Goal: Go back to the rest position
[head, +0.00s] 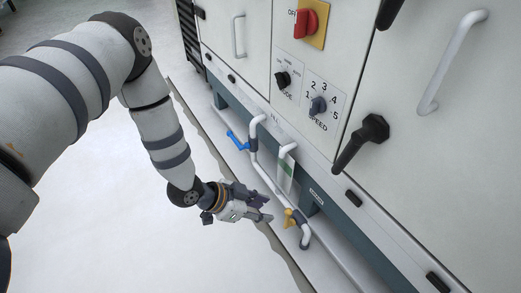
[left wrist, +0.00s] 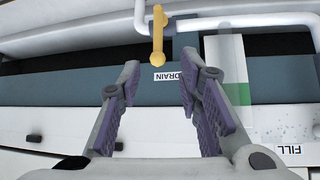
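My left gripper (head: 262,207) hangs low in front of the machine's pipes, close to a yellow valve handle (head: 289,217). In the left wrist view its two purple-padded fingers (left wrist: 159,100) are spread apart with nothing between them. The yellow handle (left wrist: 158,35) shows beyond the fingertips in that view, apart from them, beside a label reading DRAIN (left wrist: 172,77). My right gripper is in neither view.
A grey machine cabinet (head: 225,45) fills the right side, with a red switch (head: 306,22), a speed knob (head: 318,105), a black handle (head: 362,142) and a blue valve handle (head: 237,141). White pipes (head: 254,150) run along its base. The pale floor (head: 130,235) at left is clear.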

